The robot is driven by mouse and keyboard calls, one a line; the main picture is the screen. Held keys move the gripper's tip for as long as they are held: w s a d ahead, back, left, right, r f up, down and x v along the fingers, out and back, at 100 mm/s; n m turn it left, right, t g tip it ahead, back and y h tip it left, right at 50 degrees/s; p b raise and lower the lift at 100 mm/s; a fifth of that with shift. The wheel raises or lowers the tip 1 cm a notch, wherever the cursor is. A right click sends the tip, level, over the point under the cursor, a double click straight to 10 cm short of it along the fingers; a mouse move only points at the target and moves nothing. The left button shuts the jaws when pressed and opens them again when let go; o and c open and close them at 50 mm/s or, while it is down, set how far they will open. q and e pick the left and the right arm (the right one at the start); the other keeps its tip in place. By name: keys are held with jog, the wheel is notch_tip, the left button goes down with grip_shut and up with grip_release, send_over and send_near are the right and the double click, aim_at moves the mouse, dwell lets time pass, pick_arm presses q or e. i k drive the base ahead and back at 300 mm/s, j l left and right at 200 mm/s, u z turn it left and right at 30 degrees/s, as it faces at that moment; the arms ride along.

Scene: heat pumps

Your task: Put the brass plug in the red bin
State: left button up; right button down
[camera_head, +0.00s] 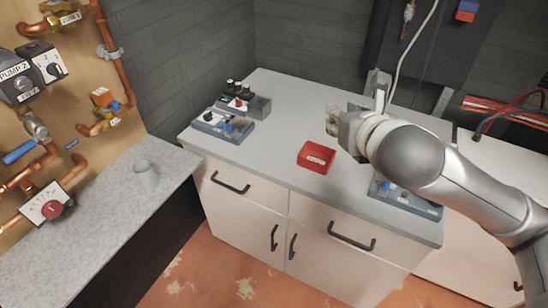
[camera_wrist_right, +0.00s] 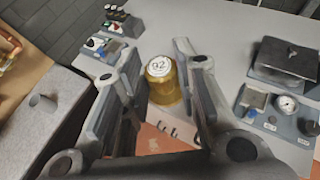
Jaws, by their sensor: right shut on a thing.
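The brass plug (camera_wrist_right: 161,82) is a short golden cylinder with a white round label on top that reads like "92". In the right wrist view it sits between the two fingers of my right gripper (camera_wrist_right: 158,72), which is shut on it. In the head view my right gripper (camera_head: 340,124) is above the worktop, behind and right of the red bin; the plug is not visible there. The red bin (camera_head: 317,157) is a small open box with a white label, standing near the middle of the worktop. My left gripper is not in view.
Grey control boxes (camera_head: 223,125) stand at the worktop's (camera_head: 275,120) left end, and another device (camera_head: 405,199) lies at the right under my arm. A grey cylinder (camera_head: 146,175) stands on the left counter. The worktop left of the bin is clear.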

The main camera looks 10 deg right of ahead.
aim_at(316, 160)
jog(key=l+u, duration=0.95)
jog(key=k+l+u, duration=0.1)
jog(key=l+u, duration=0.2)
jog(key=u, duration=0.2)
jog(key=k+l, duration=0.15)
jog(key=l, duration=0.15)
jog(key=k+l+u, duration=0.1)
jog(key=l, duration=0.25)
jog(key=k+l, duration=0.15)
jog(key=l, duration=0.15)
